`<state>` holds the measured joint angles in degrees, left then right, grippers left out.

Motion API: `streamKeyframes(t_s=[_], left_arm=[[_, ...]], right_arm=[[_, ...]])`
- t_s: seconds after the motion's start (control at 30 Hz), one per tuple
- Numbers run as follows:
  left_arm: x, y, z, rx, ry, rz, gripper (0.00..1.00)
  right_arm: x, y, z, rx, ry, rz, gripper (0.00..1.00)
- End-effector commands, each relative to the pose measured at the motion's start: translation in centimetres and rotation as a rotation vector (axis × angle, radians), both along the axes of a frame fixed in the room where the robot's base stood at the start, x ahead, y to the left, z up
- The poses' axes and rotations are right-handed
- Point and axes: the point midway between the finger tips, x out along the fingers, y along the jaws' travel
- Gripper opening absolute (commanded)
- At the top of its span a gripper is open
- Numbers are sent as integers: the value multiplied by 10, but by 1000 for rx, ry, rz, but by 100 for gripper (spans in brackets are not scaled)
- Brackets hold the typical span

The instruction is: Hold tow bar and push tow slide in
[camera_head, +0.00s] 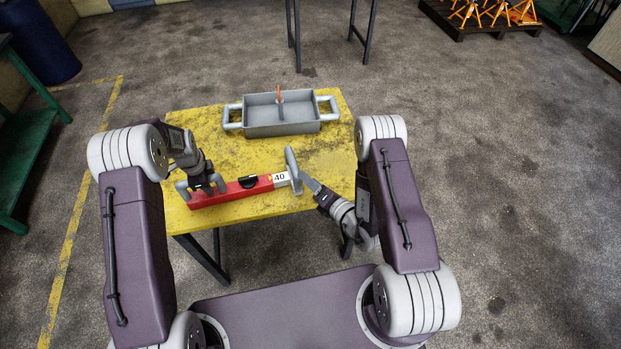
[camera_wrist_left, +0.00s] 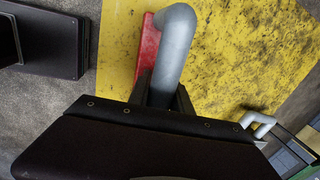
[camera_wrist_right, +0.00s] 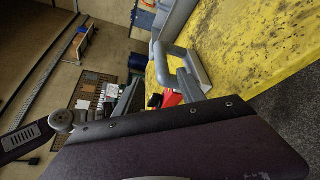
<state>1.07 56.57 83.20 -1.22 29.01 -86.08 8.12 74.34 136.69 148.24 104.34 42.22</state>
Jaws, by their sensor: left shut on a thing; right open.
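The red tow bar (camera_head: 236,190) lies across the yellow table, with a grey handle (camera_head: 182,188) at its left end. The handle also shows in the left wrist view (camera_wrist_left: 176,45). A light slide (camera_head: 281,178) marked 40 sticks out of the bar's right end and carries a grey end piece (camera_head: 292,165). My left gripper (camera_head: 214,185) is shut on the grey handle. My right gripper (camera_head: 311,182) is open just right of the end piece. Whether it touches the end piece is unclear.
A grey tray (camera_head: 282,129) with two side handles and an orange upright piece stands behind the bar on the yellow table (camera_head: 195,122). A green bench (camera_head: 32,150) is at the far left. Orange stands (camera_head: 492,12) sit on a pallet at the back right.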

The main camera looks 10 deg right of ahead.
Motion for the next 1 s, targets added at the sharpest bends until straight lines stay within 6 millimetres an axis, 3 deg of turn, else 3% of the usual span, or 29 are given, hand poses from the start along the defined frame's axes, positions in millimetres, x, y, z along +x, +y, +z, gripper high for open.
streamKeyframes(t_s=[0.07, 0.1, 0.17, 0.53, 0.9, 1.0], left_arm=[[0, 1, 0, 0, -1, 1, 0], [0, 1, 0, 0, -1, 1, 36], [0, 0, 0, 0, -1, 1, 50], [-1, 0, 6, 0, -1, 1, 50], [-17, -1, 92, -1, -4, 1, 50], [-20, -1, 107, -1, -3, 1, 50]], right_arm=[[0, 0, 0, 0, 0, 0, 47], [0, 0, 0, 0, 0, 0, 47], [0, 0, 0, 0, 0, 0, 47], [0, 0, 0, 0, 0, 0, 47], [0, 0, 0, 0, 0, 0, 47], [0, 0, 0, 0, 0, 0, 47]])
